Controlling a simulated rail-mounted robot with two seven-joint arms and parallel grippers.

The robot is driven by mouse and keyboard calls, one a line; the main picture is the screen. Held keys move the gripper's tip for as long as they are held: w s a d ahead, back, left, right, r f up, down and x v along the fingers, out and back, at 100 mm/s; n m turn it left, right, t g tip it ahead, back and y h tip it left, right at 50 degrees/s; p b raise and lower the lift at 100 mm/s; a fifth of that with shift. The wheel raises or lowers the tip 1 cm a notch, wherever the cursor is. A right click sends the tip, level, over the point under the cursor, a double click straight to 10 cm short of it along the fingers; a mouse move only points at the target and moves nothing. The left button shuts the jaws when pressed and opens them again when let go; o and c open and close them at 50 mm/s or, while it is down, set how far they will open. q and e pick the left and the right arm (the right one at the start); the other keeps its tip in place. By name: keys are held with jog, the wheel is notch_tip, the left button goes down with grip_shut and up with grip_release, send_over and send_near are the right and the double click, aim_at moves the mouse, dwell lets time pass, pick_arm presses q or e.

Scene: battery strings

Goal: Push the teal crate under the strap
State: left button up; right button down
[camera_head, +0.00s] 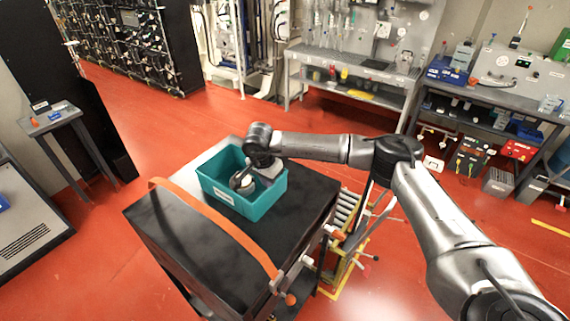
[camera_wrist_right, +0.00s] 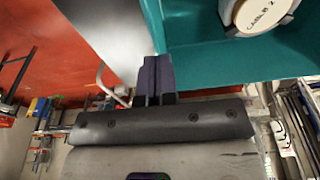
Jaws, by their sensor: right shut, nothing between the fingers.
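The teal crate (camera_head: 241,203) stands open on top of a black cart, on the far side of the orange strap (camera_head: 215,217). The strap spans the cart top at the near side, apart from the crate's near wall. A white round piece labelled "CABLE 2" (camera_wrist_right: 258,12) lies in the crate. In the wrist view my right gripper (camera_wrist_right: 154,78) is shut and empty beside the teal wall (camera_wrist_right: 215,58); contact is unclear. My left gripper is out of view.
The black cart top (camera_head: 190,225) is bare on the strap's near side. Clamps and knobs (camera_head: 291,299) sit at the cart's right edge. A yellow frame with rollers (camera_head: 346,215) stands right of the cart. Benches line the back; red floor (camera_head: 100,245) is clear at left.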

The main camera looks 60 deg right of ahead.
aim_at(286, 170)
jog(key=d+p, duration=0.2)
jog(key=d, duration=0.7)
jog(key=shift+f+p, duration=0.15)
jog(key=shift+p, duration=0.15)
jog(key=shift+a+f, duration=0.1)
jog(key=shift+f, duration=0.65)
